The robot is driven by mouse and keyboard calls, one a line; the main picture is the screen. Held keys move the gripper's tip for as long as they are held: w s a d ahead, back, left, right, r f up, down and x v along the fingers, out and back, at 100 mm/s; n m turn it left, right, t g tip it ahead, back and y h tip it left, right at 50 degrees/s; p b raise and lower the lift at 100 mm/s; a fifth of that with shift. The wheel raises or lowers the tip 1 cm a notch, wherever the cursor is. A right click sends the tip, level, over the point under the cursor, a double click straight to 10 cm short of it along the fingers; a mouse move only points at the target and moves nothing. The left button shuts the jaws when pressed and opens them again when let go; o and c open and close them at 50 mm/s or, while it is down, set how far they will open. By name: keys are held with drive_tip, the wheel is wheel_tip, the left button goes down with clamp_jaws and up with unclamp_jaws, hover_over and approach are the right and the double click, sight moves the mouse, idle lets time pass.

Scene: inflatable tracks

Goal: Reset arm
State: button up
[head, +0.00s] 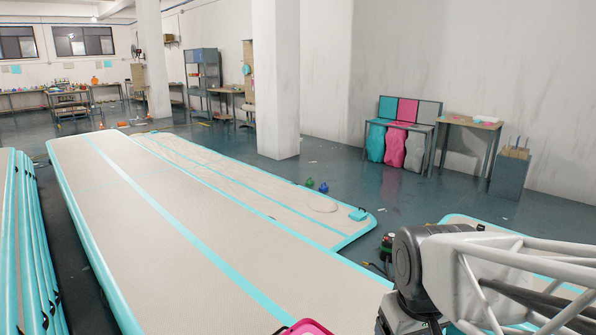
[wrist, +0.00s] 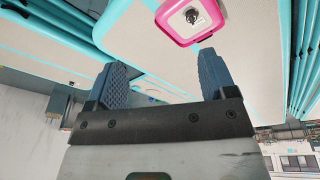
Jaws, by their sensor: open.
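My gripper (wrist: 164,76) shows in the wrist view with its two blue ridged fingers spread apart and nothing between them. The wrist view looks upside down, with the room's wall and windows low in the picture. A pink-rimmed pale object with a dark round fitting (wrist: 190,17) lies on a mat beyond the fingers, apart from them. A pink edge (head: 305,327) shows at the bottom of the head view. My arm's links fill the lower right of the head view, and the gripper itself is not visible there.
A long beige and teal inflatable track (head: 150,215) lies on the dark floor, with a flatter one (head: 250,180) beside it. Folded tracks (head: 20,250) stand at the left edge.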

drive_tip(key=s+m, duration=0.1)
drive_tip(key=s+r, duration=0.1)
drive_tip(key=s, duration=0.1)
drive_tip(key=s+d+m, duration=0.1)
drive_tip(key=shift+s+r+m, duration=0.25)
drive_tip(key=shift+s+m, duration=0.05)
drive_tip(key=shift+s, duration=0.1)
idle(0.9)
